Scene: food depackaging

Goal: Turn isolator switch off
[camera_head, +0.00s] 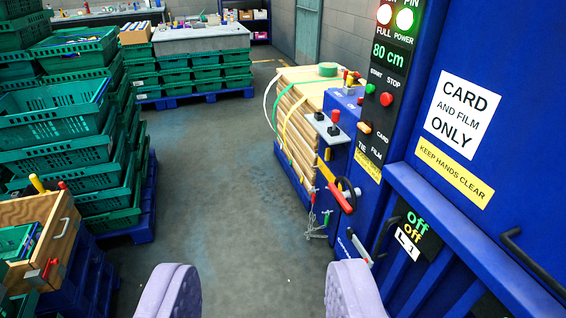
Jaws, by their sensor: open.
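A blue machine (402,190) fills the right side of the view. A red handle (340,198) with a black part behind it and a yellow piece (325,168) above it sticks out from its left side; it looks like the isolator switch, but I cannot be sure. A black label (415,235) reading "Off off" is on the machine at the lower right. My gripper (262,290) shows as two purple padded fingers at the bottom edge, wide apart and empty. It is below and left of the red handle and apart from it.
Stacked green crates (62,120) stand on the left, beside a wooden box (40,235). A stack of flat card (295,125) stands beside the machine. A chain (318,225) hangs below the handle. The grey floor (210,200) between is clear.

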